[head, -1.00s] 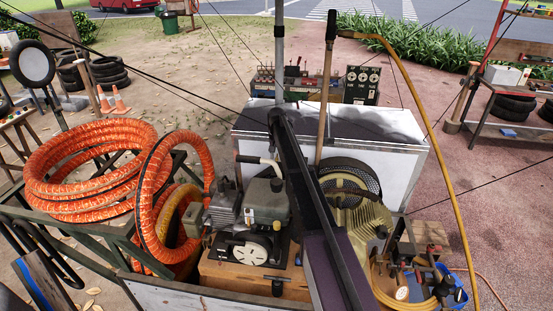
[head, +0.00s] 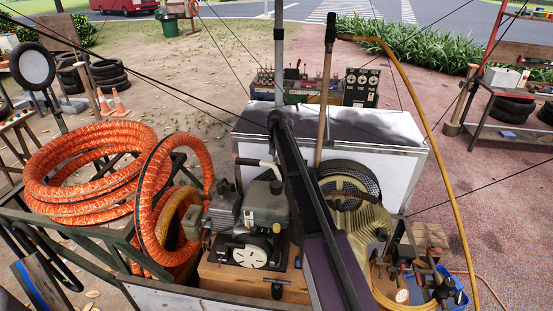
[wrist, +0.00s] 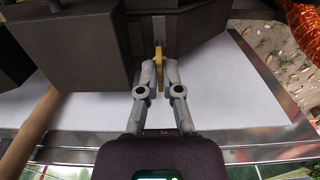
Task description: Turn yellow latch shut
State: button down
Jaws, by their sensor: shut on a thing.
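The yellow latch (wrist: 158,58) is a small narrow piece in the wrist view, beside a dark grey boxy housing. My gripper (wrist: 158,72) has its two fingers close together on either side of the latch, gripping it. The latch stands roughly upright in that picture. Its far end and its pivot are hard to make out. In the head view I cannot pick out the latch or my fingertips; my dark arm crosses the middle of that picture.
The compressor (head: 268,205) sits on the cart, with an orange coiled hose (head: 85,170) to its left. A white cabinet (head: 400,165) stands behind. A wooden handle (wrist: 32,130) slants at the wrist view's left. A yellow hose (head: 432,125) arches at the right.

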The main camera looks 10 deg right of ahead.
jog(key=shift+n, duration=0.4)
jog(key=n, duration=0.3)
jog(key=shift+n, duration=0.3)
jog(key=n, duration=0.4)
jog(key=shift+n, duration=0.3)
jog(key=n, duration=0.4)
jog(key=shift+s, duration=0.1)
jog(key=n, duration=0.4)
jog(key=shift+n, duration=0.4)
jog(key=c, duration=0.8)
grip_release()
jog(key=shift+f, duration=0.1)
jog(key=shift+m, duration=0.3)
